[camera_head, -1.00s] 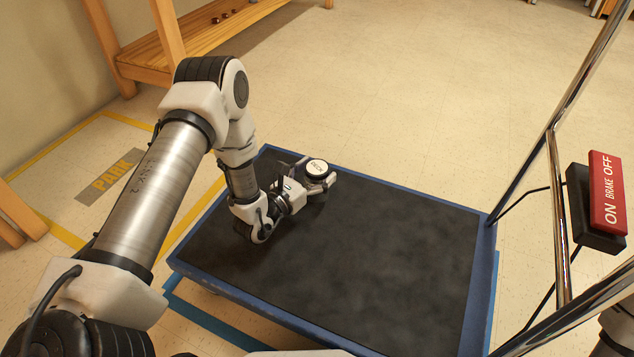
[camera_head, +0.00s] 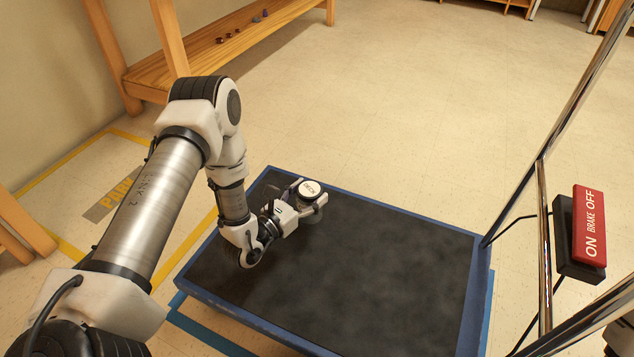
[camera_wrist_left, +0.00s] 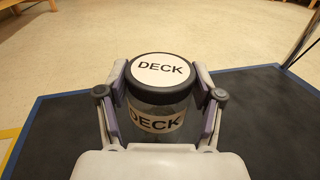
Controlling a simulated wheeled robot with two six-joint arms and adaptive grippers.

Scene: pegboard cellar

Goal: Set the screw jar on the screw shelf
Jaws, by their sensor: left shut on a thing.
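A clear jar with a dark-rimmed lid (camera_head: 310,189) has a white top reading DECK; it also shows in the left wrist view (camera_wrist_left: 160,72), where a label on its side reads DECK too. My left gripper (camera_head: 305,202) is shut on the jar, with one finger on each side of it in the left wrist view (camera_wrist_left: 161,98). The jar is upright over the far left part of the cart deck. I cannot tell whether its base touches the deck. No shelf marked for screws can be made out. My right gripper is out of view.
The blue-edged cart (camera_head: 400,215) has a bare black deck right of the jar. A red brake sign (camera_head: 589,227) is by the metal handle at right. A wooden rack with a low shelf (camera_head: 190,62) holding several small items stands back left. Open floor lies beyond.

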